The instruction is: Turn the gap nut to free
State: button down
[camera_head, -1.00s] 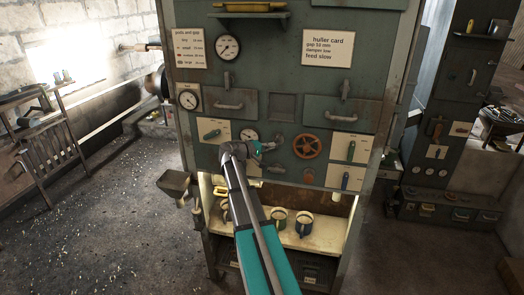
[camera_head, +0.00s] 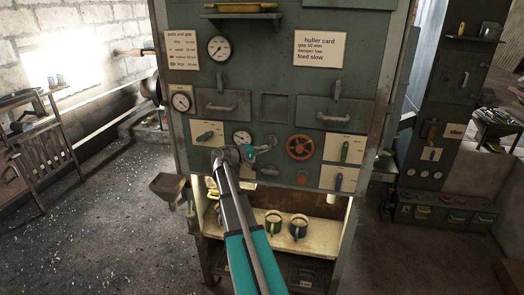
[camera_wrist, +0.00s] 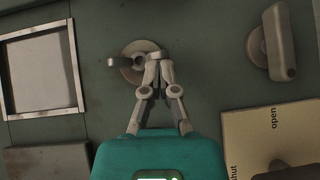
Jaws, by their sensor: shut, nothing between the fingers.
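The gap nut, seemingly the round metal boss with a stubby lug (camera_wrist: 140,62), is on the green panel in the wrist view. In the head view it shows small (camera_head: 268,144), just right of my gripper (camera_head: 255,150). My gripper (camera_wrist: 159,56) is shut and empty, its fingertips together. In the wrist view the tips overlap the nut's edge beside the lug. Whether they touch it I cannot tell. The panel (camera_head: 272,72) carries a card reading "gap 10 mm".
A red handwheel (camera_head: 301,147) is right of the nut. A framed recess (camera_head: 274,107) is above it. A lever handle (camera_wrist: 275,40) and an open/shut plate (camera_wrist: 272,132) are close by in the wrist view. Mugs (camera_head: 273,223) stand on the shelf below.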

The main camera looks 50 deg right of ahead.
jog(key=shift+w+a, duration=0.2)
jog(key=shift+w, duration=0.15)
jog(key=w+v, duration=0.2)
jog(key=v, duration=1)
jog(key=shift+w+f, duration=0.2)
jog(key=shift+f, duration=0.2)
jog(key=shift+d, duration=0.1)
jog(key=s+a+f+n+t+y, duration=0.1)
jog(key=s+a+f+t+y, duration=0.2)
jog(key=a+f, duration=0.5)
jog(key=s+a+f+y, duration=0.3)
jog(key=a+f+y, duration=0.2)
jog(key=a, duration=0.7)
jog(key=s+a+f+n+y, duration=0.1)
jog(key=s+a+y, duration=0.3)
jog(key=a, duration=0.6)
jog(key=s+a+f+n+y, duration=0.1)
jog(key=s+a+f+y, duration=0.2)
jog(key=a, duration=0.8)
jog(key=shift+s+a+f+t+y, duration=0.2)
jog(key=shift+s+a+t+y, duration=0.15)
jog(key=shift+s+y, duration=0.65)
jog(key=shift+d, duration=0.2)
